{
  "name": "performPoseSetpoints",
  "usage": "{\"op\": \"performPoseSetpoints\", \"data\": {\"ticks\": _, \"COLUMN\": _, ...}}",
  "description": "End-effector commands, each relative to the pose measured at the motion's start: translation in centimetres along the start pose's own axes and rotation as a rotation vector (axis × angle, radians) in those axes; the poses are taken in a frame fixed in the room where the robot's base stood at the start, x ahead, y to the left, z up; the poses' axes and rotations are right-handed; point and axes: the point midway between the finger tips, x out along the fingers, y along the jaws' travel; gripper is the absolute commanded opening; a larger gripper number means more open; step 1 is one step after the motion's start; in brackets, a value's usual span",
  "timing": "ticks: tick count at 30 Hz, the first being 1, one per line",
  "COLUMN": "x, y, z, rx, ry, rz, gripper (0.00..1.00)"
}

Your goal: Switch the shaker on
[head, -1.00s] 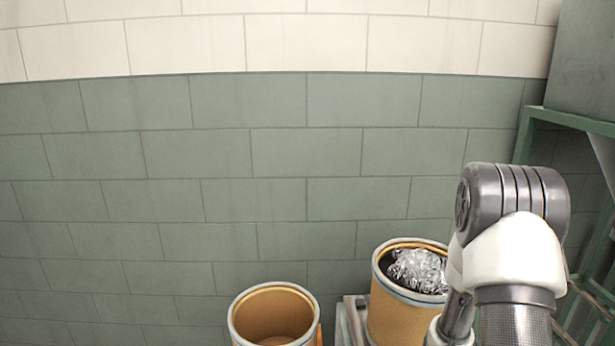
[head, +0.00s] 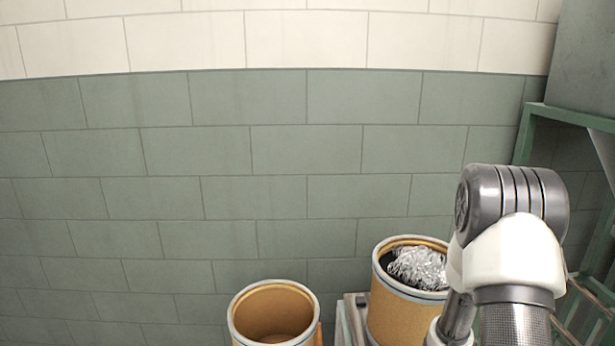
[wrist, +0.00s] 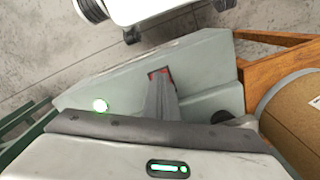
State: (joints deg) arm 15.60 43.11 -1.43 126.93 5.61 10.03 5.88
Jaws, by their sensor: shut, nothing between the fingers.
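In the wrist view a grey-green sloped housing (wrist: 207,75) carries a small red switch (wrist: 154,73) in a dark frame and a round lit green lamp (wrist: 100,105). My gripper (wrist: 160,80) is shut and empty, its fingertips at the red switch and partly covering it. I cannot tell whether they touch it. In the head view a tan drum (head: 392,317) with a heap of shiny metal coils (head: 418,268) stands on a pale frame (head: 350,315), partly behind my arm. The gripper is out of the head view.
An open tan drum (head: 272,315) with no coils visible stands left of the filled one. A green frame (head: 570,118) rises at the right. In the wrist view an orange-brown beam (wrist: 262,85) and a drum side (wrist: 300,115) lie right of the housing.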

Motion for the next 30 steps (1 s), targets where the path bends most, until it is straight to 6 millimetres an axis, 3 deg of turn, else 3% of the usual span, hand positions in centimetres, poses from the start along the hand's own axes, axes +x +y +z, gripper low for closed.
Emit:
{"op": "performPoseSetpoints", "data": {"ticks": 24, "x": -6.6, "y": 0.0, "z": 0.0, "rx": 0.000, "ry": 0.001, "rz": 0.000, "gripper": 0.00}}
{"op": "performPoseSetpoints", "data": {"ticks": 30, "x": -6.9, "y": 0.0, "z": 0.0, "rx": 0.000, "ry": 0.000, "rz": 0.000, "gripper": 0.00}}
